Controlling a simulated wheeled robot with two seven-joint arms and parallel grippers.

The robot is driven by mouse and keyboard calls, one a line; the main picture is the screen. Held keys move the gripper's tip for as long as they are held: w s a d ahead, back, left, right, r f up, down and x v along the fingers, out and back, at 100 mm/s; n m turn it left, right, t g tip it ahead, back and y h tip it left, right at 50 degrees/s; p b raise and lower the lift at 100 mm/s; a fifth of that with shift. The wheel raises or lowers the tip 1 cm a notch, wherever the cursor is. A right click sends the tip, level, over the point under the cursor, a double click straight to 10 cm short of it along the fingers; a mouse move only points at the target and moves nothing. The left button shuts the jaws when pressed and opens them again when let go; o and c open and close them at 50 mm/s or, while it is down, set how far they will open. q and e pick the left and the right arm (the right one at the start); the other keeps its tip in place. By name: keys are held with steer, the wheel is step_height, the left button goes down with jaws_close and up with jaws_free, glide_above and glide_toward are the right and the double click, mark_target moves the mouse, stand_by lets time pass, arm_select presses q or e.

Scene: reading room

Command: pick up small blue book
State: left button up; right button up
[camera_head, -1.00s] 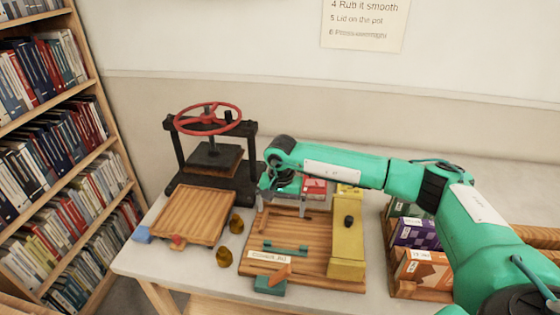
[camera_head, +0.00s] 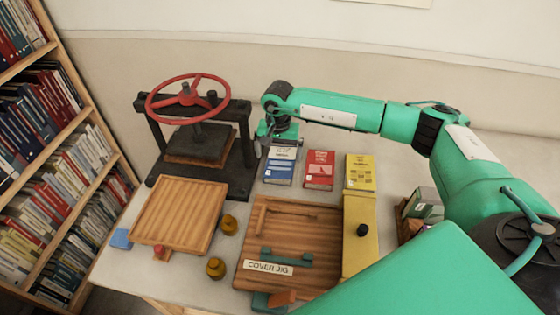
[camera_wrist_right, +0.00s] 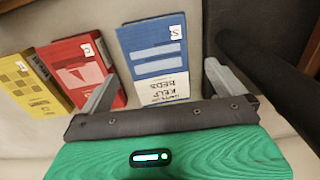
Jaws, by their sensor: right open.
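The small blue book (camera_head: 278,172) lies flat on the table behind the cover jig, with a blue cover and a white title band. In the right wrist view the blue book (camera_wrist_right: 160,45) lies between and beyond my right gripper's fingers, its white "Kelp Beds" band nearest the gripper. My right gripper (camera_head: 279,146) is over the far end of the book and hides part of it. In the wrist view the right gripper (camera_wrist_right: 160,75) is open, with nothing held. I cannot tell its exact height above the book. My left gripper is not in view.
A red book (camera_head: 319,170) and a yellow book (camera_head: 360,172) lie to the right of the blue one. A black press (camera_head: 203,145) with a red wheel stands close on the left. A wooden tray (camera_head: 177,213) and the cover jig (camera_head: 300,225) are in front.

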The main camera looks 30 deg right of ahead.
mark_target(279, 165)
steer(key=f+p, duration=0.1)
steer(key=f, duration=0.1)
steer(key=f+p, duration=0.1)
steer(key=f, duration=0.1)
steer(key=shift+d+f, duration=0.2)
steer(key=shift+f, duration=0.6)
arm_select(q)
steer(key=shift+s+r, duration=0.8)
arm_select(e)
steer(key=c, duration=1.1)
steer(key=shift+o, duration=0.2)
steer(key=shift+r, duration=0.1)
